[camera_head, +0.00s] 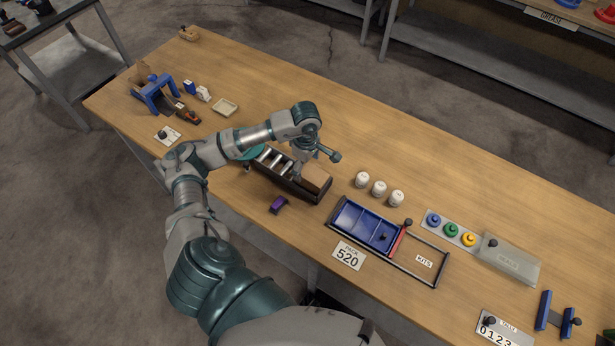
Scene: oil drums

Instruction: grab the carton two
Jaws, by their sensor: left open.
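A brown carton (315,181) sits at the right end of a dark roller track (288,187) on the wooden table. No number on it can be read. My left arm comes in from below and bends over the track. My left gripper (298,174) points down at the carton's left end, above the rollers. It is open, small in view and partly hidden by my wrist. I cannot tell whether it touches the carton. My right gripper is not in view.
A purple block (278,204) lies in front of the track. Several white bottles (379,188) stand to its right, behind a blue tray (364,224). A blue stand (156,95) and a shallow cream dish (225,107) are at the left. The table's back middle is clear.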

